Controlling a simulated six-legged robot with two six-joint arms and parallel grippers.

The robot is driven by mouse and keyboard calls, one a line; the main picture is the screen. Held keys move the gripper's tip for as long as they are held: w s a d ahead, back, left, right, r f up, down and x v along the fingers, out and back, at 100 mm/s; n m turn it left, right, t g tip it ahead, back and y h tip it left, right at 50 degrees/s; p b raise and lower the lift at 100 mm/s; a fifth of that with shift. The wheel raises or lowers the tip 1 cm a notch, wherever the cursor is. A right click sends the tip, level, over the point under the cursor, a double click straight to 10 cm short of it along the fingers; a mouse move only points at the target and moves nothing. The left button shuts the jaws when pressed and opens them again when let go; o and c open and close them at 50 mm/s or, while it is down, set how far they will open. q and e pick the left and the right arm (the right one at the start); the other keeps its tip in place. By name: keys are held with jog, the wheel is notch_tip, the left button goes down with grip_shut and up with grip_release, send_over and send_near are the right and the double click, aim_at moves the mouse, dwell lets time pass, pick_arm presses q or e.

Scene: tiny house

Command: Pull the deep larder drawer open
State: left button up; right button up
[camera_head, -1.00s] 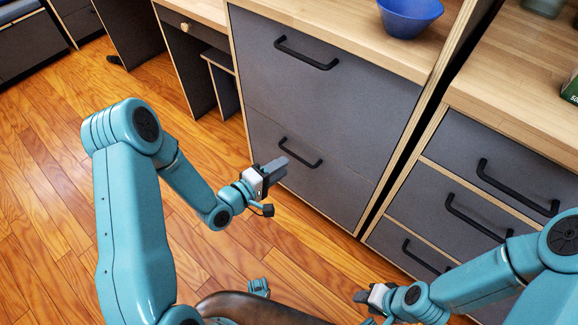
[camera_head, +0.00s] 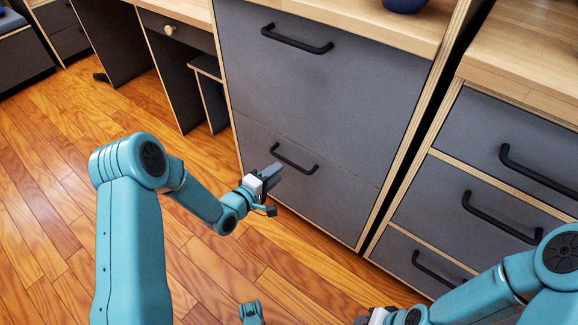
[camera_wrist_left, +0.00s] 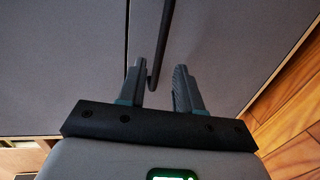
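A grey cabinet has two deep drawer fronts, an upper one (camera_head: 300,85) and a lower one (camera_head: 335,197), both shut flush. The upper front has a black bar handle (camera_head: 297,43). The lower front has a similar handle (camera_head: 293,160). My left gripper (camera_head: 272,176) is at the lower handle's left part, in front of the lower front. In the left wrist view, its two fingers (camera_wrist_left: 162,88) are apart, with the end of the black handle (camera_wrist_left: 155,65) showing between them. My right gripper (camera_head: 368,318) is at the bottom edge, mostly cut off.
A cabinet with several smaller handled drawers (camera_head: 490,215) stands to the right, beyond a dark gap. A desk with a small knobbed drawer (camera_head: 172,30) is at the left. A blue bowl (camera_head: 404,5) sits on the wooden counter. The wooden floor (camera_head: 60,190) is clear at the left.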

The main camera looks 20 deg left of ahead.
aim_at(289, 163)
pick_arm(q)
jog(key=b+x, duration=0.2)
jog(key=x, duration=0.5)
jog(key=shift+w, duration=0.25)
pick_arm(e)
jog(key=shift+w+d+f+t, duration=0.15)
jog(key=shift+w+f, duration=0.15)
jog(key=shift+f, duration=0.3)
jog(key=shift+w+d+f+t, duration=0.15)
jog(key=shift+w+f, duration=0.15)
jog(key=shift+f, duration=0.3)
jog(key=shift+a, duration=0.1)
pick_arm(q)
grip_shut()
